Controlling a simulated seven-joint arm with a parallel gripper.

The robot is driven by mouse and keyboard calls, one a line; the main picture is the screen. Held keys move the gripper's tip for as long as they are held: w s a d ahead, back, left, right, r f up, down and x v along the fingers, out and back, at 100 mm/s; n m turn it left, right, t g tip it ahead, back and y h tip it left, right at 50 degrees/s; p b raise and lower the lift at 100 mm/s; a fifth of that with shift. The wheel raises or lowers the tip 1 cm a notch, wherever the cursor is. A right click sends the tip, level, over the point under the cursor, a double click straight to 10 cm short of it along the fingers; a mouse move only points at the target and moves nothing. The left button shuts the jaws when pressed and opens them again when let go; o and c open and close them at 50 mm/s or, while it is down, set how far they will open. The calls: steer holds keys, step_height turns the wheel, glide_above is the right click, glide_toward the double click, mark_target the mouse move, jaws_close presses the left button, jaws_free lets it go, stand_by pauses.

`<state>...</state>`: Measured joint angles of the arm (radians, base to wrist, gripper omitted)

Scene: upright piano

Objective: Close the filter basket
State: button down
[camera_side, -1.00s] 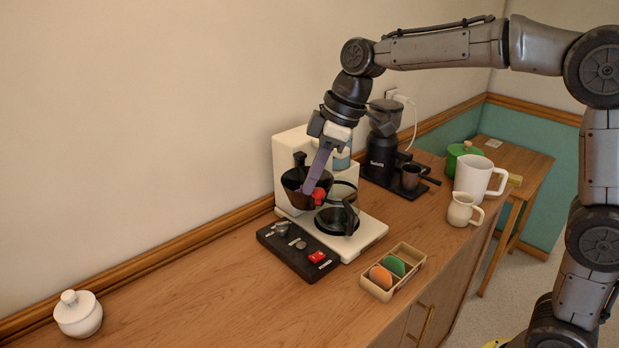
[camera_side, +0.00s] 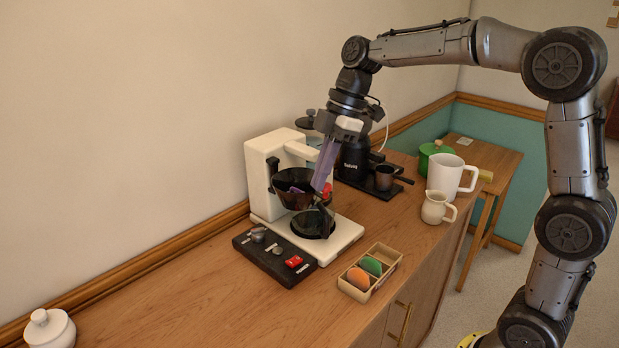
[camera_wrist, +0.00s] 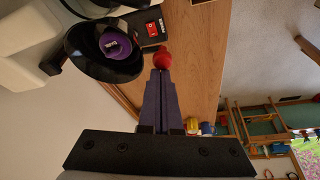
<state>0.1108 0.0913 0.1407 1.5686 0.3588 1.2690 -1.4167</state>
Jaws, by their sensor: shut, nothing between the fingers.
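The black filter basket (camera_side: 291,199) stands out from the front of the white coffee maker (camera_side: 262,165), above the glass carafe (camera_side: 313,224). Its open top shows in both views. A purple round piece (camera_wrist: 115,45) sits inside it. A red knob (camera_side: 327,191) is on the basket's side; it also shows in the wrist view (camera_wrist: 162,55). My gripper (camera_side: 317,188) is shut and empty, pointing down with its purple fingertips beside the knob. In the wrist view the fingertips (camera_wrist: 160,73) meet right at the knob; I cannot tell whether they touch it.
A dark panel (camera_side: 268,258) with a red switch lies in front of the machine. A divided wooden box (camera_side: 369,272), a cream jug (camera_side: 437,207), a white mug (camera_side: 449,177) and a black grinder (camera_side: 356,158) stand to the right.

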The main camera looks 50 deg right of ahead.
steer(key=w+d+n+g, duration=0.1)
steer(key=d+n, duration=0.1)
steer(key=d, duration=0.4)
steer(key=w+d+n, duration=0.2)
steer(key=d+n, duration=0.1)
steer(key=d, duration=0.4)
steer(key=shift+w+d+g, duration=0.25)
steer(key=shift+d+g, duration=0.05)
steer(key=shift+g, duration=0.1)
stand_by(0.5)
stand_by(0.4)
